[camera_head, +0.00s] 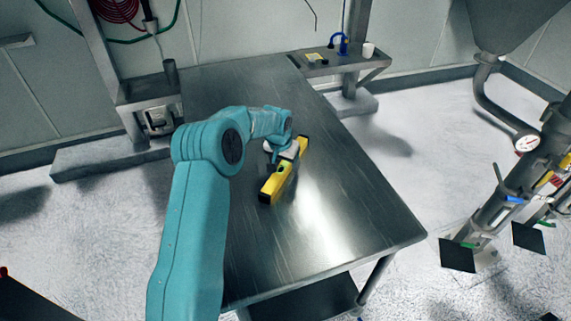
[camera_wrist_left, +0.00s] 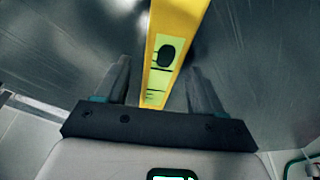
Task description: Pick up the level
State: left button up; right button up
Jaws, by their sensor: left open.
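The yellow level (camera_head: 274,186) lies on the metal table, running from lower left to upper right in the head view. My left gripper (camera_head: 283,155) is over its upper half and hides part of it. In the left wrist view the level (camera_wrist_left: 175,48) runs between the two fingers of my left gripper (camera_wrist_left: 158,88). A green-yellow window with dark marks shows on its face. The fingers are apart, with a gap visible on each side of the level. My right gripper is not in view.
The steel table (camera_head: 335,215) is otherwise clear around the level. A small side shelf (camera_head: 345,64) at the back holds a blue item, a white cup and a small yellow item. A hopper with pipes and a gauge (camera_head: 526,142) stands at right.

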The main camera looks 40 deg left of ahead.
pick_arm(q)
jog(key=shift+w+f, duration=0.15)
jog(key=shift+f, duration=0.05)
jog(key=c, duration=0.5)
jog(key=shift+r, duration=0.15)
jog(key=c, duration=0.7)
